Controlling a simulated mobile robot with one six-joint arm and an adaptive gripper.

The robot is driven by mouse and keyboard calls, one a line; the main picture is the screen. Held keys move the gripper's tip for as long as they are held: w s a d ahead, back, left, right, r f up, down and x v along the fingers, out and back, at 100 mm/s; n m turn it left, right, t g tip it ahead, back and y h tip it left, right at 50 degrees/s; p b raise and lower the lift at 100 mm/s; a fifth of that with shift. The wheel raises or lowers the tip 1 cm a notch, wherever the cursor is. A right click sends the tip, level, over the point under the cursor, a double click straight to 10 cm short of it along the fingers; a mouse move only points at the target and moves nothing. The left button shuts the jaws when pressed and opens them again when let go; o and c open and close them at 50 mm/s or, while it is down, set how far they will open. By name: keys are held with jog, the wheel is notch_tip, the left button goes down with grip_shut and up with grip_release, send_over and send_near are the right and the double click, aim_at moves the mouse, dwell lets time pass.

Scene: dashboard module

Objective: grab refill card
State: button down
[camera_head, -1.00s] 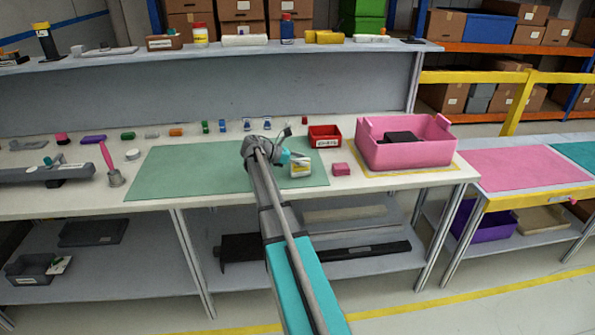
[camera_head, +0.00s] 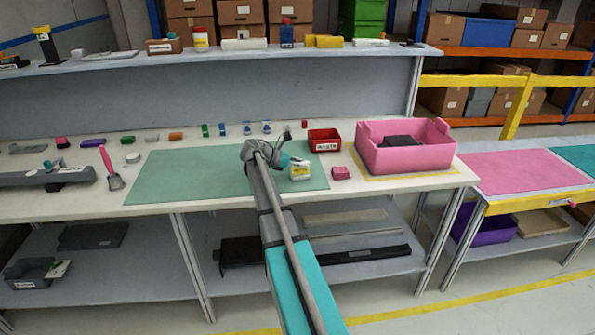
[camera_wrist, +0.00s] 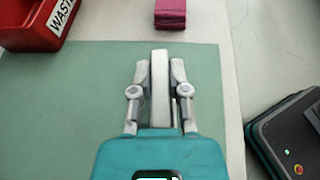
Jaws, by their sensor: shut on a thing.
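The refill card (camera_wrist: 160,88) shows in the wrist view as a narrow white slab seen edge-on. My gripper (camera_wrist: 160,70) is shut on it, one finger on each side, above the green mat (camera_wrist: 80,100). In the head view the held card (camera_head: 301,173) looks white with a yellow part, at the end of my arm over the right part of the mat. My gripper (camera_head: 291,163) is partly hidden there by my arm. I cannot tell whether the card touches the mat.
A pink block (camera_head: 341,173) lies just right of the mat. A red waste bin (camera_head: 324,135) stands behind it, and a large pink bin (camera_head: 410,158) stands farther right. Several small items line the table's back. A raised shelf (camera_head: 250,53) spans the rear.

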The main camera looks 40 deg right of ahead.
jog(key=shift+r, duration=0.2)
notch_tip(320, 180, up, 3)
jog(key=p, duration=0.3)
jog(key=s+d+r+p, duration=0.6)
jog(key=s+r+p, duration=0.3)
jog(key=s, duration=0.3)
jog(key=shift+s+d+r+p, duration=0.2)
jog(key=shift+d+r+p, duration=0.1)
jog(key=shift+p, duration=0.2)
dwell(0.4)
